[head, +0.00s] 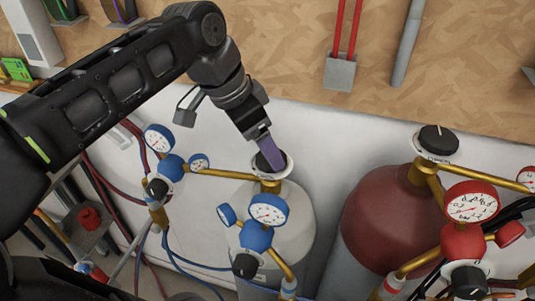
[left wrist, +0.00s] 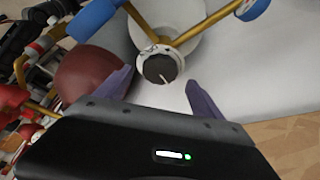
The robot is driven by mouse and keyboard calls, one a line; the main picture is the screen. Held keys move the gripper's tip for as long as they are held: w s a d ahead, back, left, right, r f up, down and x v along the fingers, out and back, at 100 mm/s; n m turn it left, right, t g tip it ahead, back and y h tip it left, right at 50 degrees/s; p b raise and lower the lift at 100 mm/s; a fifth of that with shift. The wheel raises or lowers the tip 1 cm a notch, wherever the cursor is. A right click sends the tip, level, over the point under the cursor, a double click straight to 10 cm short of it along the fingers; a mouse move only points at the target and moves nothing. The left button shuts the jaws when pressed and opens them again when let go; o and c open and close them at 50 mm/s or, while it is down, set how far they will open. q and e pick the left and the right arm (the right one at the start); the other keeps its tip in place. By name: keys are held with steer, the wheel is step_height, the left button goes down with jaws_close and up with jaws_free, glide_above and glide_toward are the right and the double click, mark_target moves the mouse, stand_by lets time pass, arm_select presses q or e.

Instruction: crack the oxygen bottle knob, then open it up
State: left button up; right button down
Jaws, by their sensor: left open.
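The oxygen bottle is the white cylinder (head: 297,215) with blue regulators, left of the dark red one in the head view. Its black knob (head: 262,163) sits on top over a white ring (head: 286,171). In the left wrist view the knob (left wrist: 160,69) shows a white pointer line and lies between and beyond the purple fingers. My left gripper (head: 268,153) comes down from above at the knob. In the left wrist view the gripper (left wrist: 158,92) is open, with a finger on either side and clear gaps to the knob. My right gripper is not in view.
A dark red cylinder (head: 384,215) with its own black knob (head: 437,139) and red gauge (head: 471,201) stands to the right. Blue gauges (head: 268,210) and brass pipes crowd the white bottle's front. A wall with a chipboard panel (head: 290,65) is behind.

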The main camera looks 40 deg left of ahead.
mark_target(261, 162)
arm_select(q)
steer(key=shift+x, duration=1.65)
steer(key=shift+r, duration=0.1)
steer(key=shift+c, duration=0.3)
steer(key=c, duration=1.3)
steer(key=shift+n, duration=0.3)
